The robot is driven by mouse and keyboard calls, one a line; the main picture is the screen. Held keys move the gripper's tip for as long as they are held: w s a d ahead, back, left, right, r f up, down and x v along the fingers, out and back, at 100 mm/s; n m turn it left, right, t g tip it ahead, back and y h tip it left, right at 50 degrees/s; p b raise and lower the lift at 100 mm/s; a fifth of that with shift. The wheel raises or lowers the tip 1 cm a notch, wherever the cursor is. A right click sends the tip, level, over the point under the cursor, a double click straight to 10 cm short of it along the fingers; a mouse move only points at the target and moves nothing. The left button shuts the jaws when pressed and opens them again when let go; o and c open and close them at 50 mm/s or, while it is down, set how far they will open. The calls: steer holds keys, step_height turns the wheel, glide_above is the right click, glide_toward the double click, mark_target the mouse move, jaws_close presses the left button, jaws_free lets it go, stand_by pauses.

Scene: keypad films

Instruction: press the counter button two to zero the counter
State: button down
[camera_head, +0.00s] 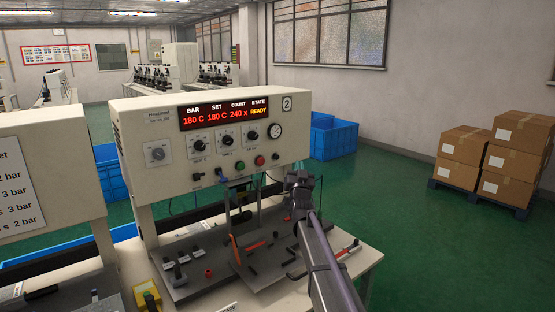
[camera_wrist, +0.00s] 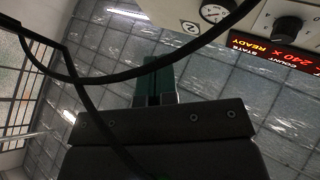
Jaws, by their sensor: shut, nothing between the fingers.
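The cream machine with the number 2 plate (camera_head: 287,103) has a lit display (camera_head: 224,111) reading BAR 180 C, SET 180 C, COUNT 240 x, STATE READY. No readable label shows which one is the counter button. My gripper (camera_head: 299,178) is shut and empty, just below and right of these buttons in the head view. In the wrist view its closed fingers (camera_wrist: 156,85) show near the middle, with the tilted display (camera_wrist: 285,55) at upper right.
A pressure gauge (camera_head: 275,131) and several black knobs sit on the panel. The bench (camera_head: 205,262) below holds clamps and orange-handled levers. Another machine (camera_head: 50,165) stands at the left. Blue crates (camera_head: 333,137) and stacked cartons (camera_head: 480,160) stand behind on the green floor.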

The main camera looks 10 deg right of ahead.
steer(key=w+a, duration=0.4)
steer(key=w, duration=0.3)
steer(key=shift+w+a+y, duration=0.15)
steer(key=shift+w+y, duration=0.1)
steer(key=shift+y, duration=0.05)
stand_by(1.8)
steer(key=shift+w+a, duration=0.2)
steer(key=shift+w, duration=0.15)
steer(key=shift+w+a, duration=0.25)
steer(key=shift+w, duration=0.15)
stand_by(0.5)
stand_by(0.4)
steer(key=shift+s+d, duration=0.4)
steer(key=shift+s, duration=0.35)
steer(key=s+d, duration=0.1)
steer(key=s, duration=0.2)
steer(key=s+d, duration=0.1)
steer(key=shift+s+d, duration=0.15)
steer(key=shift+d, duration=0.15)
